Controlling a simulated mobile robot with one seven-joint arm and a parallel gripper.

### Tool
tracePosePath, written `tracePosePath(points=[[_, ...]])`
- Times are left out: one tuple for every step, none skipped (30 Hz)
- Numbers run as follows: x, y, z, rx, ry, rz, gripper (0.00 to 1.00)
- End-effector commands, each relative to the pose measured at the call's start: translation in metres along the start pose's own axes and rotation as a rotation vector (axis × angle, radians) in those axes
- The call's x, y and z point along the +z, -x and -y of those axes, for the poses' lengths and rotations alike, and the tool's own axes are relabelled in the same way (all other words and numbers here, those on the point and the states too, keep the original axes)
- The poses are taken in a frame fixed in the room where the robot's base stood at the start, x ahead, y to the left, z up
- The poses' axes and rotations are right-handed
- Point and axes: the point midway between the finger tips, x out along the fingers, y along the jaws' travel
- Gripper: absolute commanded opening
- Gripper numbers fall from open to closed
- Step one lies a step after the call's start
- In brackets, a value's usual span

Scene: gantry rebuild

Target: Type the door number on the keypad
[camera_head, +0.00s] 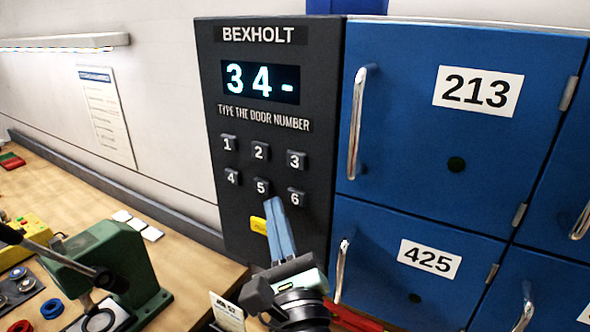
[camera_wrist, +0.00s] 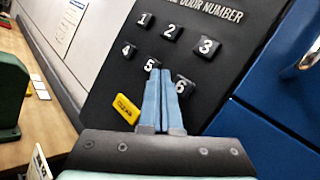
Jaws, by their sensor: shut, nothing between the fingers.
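The black BEXHOLT keypad panel (camera_head: 215,160) stands upright left of the blue lockers. Its display (camera_head: 260,82) reads "3 4 -". Keys 1 to 6 sit in two rows, with key 5 (camera_head: 261,187) in the lower middle and a yellow key (camera_head: 258,225) below. In the wrist view the yellow key (camera_wrist: 126,108) is labelled CLEAR. My gripper (camera_head: 273,202) is shut and empty, its blue fingertips (camera_wrist: 160,72) pointing at the panel just by key 5, between it and key 6 (camera_wrist: 184,87). I cannot tell whether they touch. Locker doors show 213 (camera_head: 478,91) and 425 (camera_head: 429,258).
A wooden bench (camera_head: 185,265) at the left carries a green machine (camera_head: 110,270), a yellow box (camera_head: 30,238) and small coloured rings. A notice sheet (camera_head: 106,115) hangs on the wall. Metal locker handles (camera_head: 357,120) stick out right of the panel.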

Motion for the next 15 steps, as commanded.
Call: tracePosePath(points=[[-0.0025,0.0045,0.0041,-0.003,-0.001,0.001,0.00],[-0.0029,0.0063,0.0061,-0.002,-0.001,0.000,0.00],[-0.0035,0.0084,0.0084,-0.001,-0.001,-0.001,0.00],[-0.0034,0.0097,0.0100,-0.001,-0.001,0.000,0.00],[-0.0032,0.0107,0.0113,-0.001,-0.001,0.000,0.00],[-0.0030,0.0115,0.0124,-0.001,0.000,0.001,0.00],[-0.0029,0.0119,0.0128,-0.001,0.000,0.001,0.00],[-0.0028,0.0120,0.0130,0.000,0.000,0.000,0.00],[-0.0026,0.0119,0.0130,0.000,0.000,0.000,0.00],[-0.0025,0.0118,0.0130,0.000,0.000,0.000,0.00],[-0.0024,0.0118,0.0130,0.000,0.000,0.000,0.00],[-0.0024,0.0117,0.0129,0.000,0.000,0.000,0.00],[-0.0024,0.0117,0.0129,0.000,0.000,0.000,0.00],[-0.0024,0.0116,0.0128,0.000,0.000,0.000,0.00],[-0.0024,0.0115,0.0128,0.000,0.000,0.001,0.00]])
